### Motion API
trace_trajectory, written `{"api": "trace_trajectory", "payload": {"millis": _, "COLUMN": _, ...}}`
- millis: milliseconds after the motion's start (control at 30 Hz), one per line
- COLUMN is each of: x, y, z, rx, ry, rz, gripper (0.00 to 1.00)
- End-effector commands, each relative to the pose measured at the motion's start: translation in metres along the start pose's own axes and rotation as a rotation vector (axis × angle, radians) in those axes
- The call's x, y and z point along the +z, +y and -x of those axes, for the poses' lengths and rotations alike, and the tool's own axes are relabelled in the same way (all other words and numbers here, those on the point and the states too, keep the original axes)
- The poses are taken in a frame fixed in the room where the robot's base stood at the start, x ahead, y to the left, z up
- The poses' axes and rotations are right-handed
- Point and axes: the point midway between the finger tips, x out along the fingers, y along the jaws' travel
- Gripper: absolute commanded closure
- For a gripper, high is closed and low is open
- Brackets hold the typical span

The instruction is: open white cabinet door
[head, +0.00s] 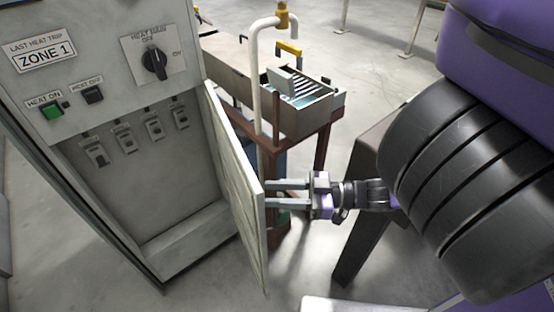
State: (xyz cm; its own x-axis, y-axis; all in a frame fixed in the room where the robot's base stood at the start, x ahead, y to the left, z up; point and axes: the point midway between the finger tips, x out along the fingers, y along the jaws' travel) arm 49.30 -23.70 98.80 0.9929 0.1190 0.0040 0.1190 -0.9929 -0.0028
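The white cabinet (110,60) stands at the left of the head view, tilted in the picture. Its door (236,190) is swung well open to the right, and the inside shows several breakers (153,127) in a row and an empty lower space. My gripper (268,193) is to the right of the door, with its two fingers pointing left at the door's outer edge. The fingers are parallel with a gap between them, and nothing shows in the gap. The fingertips reach or nearly reach the door; I cannot tell whether they touch it.
A bench with a slotted box (305,105) and a white pipe (256,80) with a brass valve stand behind the door. A dark-legged table (372,155) is behind my gripper. A pale surface (350,304) shows at the bottom edge. Open floor (345,75) lies at the back.

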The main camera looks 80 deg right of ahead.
Motion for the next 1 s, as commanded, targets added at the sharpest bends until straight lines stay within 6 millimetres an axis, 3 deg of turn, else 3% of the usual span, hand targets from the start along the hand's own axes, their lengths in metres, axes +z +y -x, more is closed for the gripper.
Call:
{"api": "trace_trajectory", "payload": {"millis": 300, "x": -0.072, "y": -0.001, "z": 0.001, "rx": -0.001, "ry": -0.003, "rz": 0.003, "gripper": 0.66}}
{"api": "trace_trajectory", "payload": {"millis": 500, "x": -0.104, "y": 0.000, "z": 0.001, "rx": 0.001, "ry": -0.004, "rz": 0.002, "gripper": 0.66}}
{"api": "trace_trajectory", "payload": {"millis": 700, "x": -0.118, "y": 0.000, "z": 0.000, "rx": 0.001, "ry": -0.005, "rz": 0.000, "gripper": 0.66}}
{"api": "trace_trajectory", "payload": {"millis": 1000, "x": -0.120, "y": 0.000, "z": 0.000, "rx": 0.001, "ry": -0.005, "rz": 0.000, "gripper": 0.68}}
